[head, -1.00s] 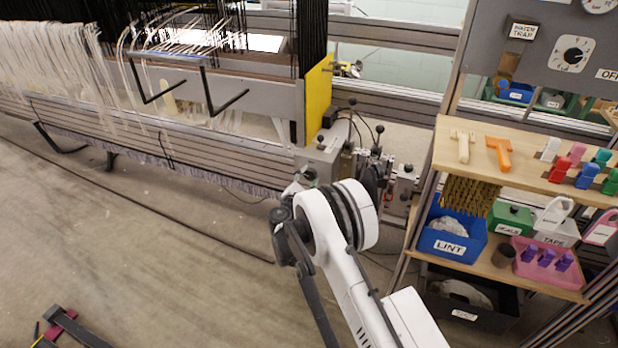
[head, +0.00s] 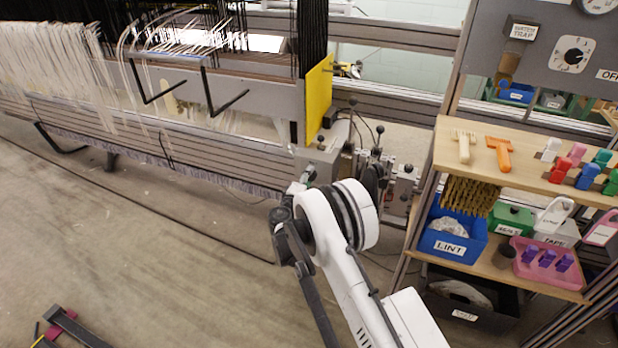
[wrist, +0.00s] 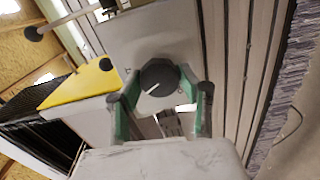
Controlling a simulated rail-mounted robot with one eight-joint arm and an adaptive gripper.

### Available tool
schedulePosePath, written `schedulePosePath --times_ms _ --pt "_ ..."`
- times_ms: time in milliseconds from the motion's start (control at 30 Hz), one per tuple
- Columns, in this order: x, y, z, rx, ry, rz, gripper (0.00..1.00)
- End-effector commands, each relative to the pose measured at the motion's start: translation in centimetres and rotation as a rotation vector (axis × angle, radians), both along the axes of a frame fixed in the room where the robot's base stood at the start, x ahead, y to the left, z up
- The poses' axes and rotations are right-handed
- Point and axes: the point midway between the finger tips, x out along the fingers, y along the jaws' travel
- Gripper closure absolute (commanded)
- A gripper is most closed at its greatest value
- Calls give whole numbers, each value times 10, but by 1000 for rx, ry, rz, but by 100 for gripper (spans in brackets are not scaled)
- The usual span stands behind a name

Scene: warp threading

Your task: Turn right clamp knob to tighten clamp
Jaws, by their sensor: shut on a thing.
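In the head view my gripper (head: 308,174) is at the grey clamp block (head: 318,160) at the loom's right end. There the knob is too small and covered to make out.
A yellow panel (head: 318,98) stands just above the clamp block; it also shows in the wrist view (wrist: 82,84). Several ball-ended levers (head: 379,130) stand close on the right. A shelf (head: 520,168) with tools and bins is farther right. The floor at left is mostly clear.

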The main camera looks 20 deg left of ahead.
Motion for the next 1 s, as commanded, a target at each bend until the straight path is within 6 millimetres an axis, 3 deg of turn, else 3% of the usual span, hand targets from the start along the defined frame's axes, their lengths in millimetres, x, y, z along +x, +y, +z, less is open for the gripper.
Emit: schedulePosePath --times_ms 500,1000 --pt "0 0 1 358 -9 0 90" --pt "0 0 1 436 -11 1 90"
